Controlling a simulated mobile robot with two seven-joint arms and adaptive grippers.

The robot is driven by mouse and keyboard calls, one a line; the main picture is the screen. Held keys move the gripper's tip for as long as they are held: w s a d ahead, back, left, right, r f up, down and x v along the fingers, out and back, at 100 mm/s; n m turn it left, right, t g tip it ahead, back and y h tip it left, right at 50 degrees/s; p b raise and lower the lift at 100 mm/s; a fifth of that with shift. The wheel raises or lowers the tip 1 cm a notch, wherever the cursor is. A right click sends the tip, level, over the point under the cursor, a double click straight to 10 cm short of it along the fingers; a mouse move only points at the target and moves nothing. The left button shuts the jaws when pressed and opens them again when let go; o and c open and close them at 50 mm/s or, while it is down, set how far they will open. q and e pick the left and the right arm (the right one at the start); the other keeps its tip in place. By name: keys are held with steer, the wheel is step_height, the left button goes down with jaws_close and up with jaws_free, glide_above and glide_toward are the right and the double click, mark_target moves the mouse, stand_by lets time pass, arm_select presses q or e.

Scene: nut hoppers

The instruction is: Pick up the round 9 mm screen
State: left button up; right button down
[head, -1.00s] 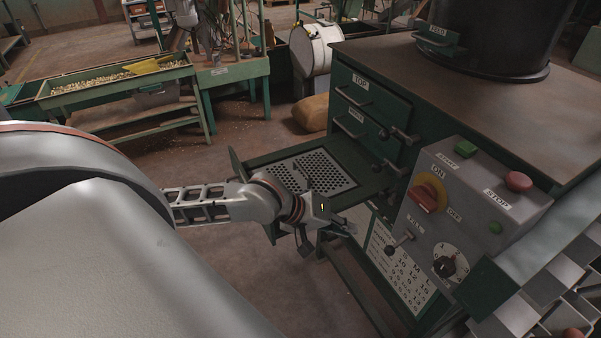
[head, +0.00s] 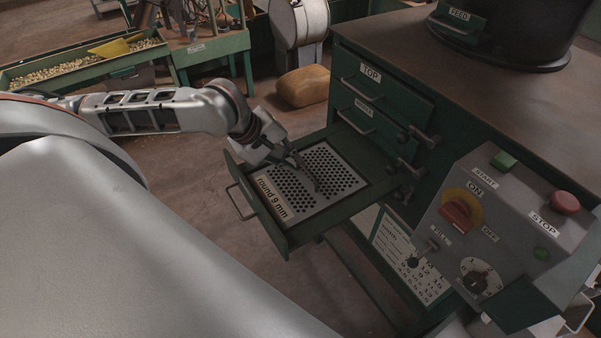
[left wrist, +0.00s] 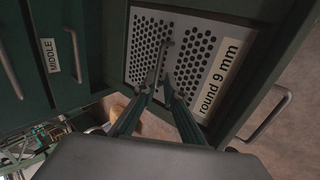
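The round 9 mm screen (head: 333,166) is a light metal plate with many round holes and a "round 9 mm" label. It lies flat in the pulled-out bottom drawer (head: 288,240). In the left wrist view, the screen (left wrist: 203,24) has a thin bar handle (left wrist: 163,58) across its middle, between two perforated fields. My left gripper (head: 303,167) is over the screen, fingers pointing down at its middle. In the left wrist view, its fingertips (left wrist: 158,78) are apart, close to the bar handle; I cannot tell whether they touch it. My right gripper is out of view.
The closed top drawer (head: 372,92) and middle drawer (head: 362,126) are above the open one. A control box (head: 500,235) with buttons and a red switch stands at right. A tan sack (head: 303,88) lies on the floor behind. A nut trough (head: 75,68) is at far left.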

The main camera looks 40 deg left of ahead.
mark_target(307, 170)
arm_select(q)
steer(key=shift+x, duration=3.85)
steer(key=shift+w, duration=0.1)
jaws_close()
steer(key=shift+d+r, duration=0.1)
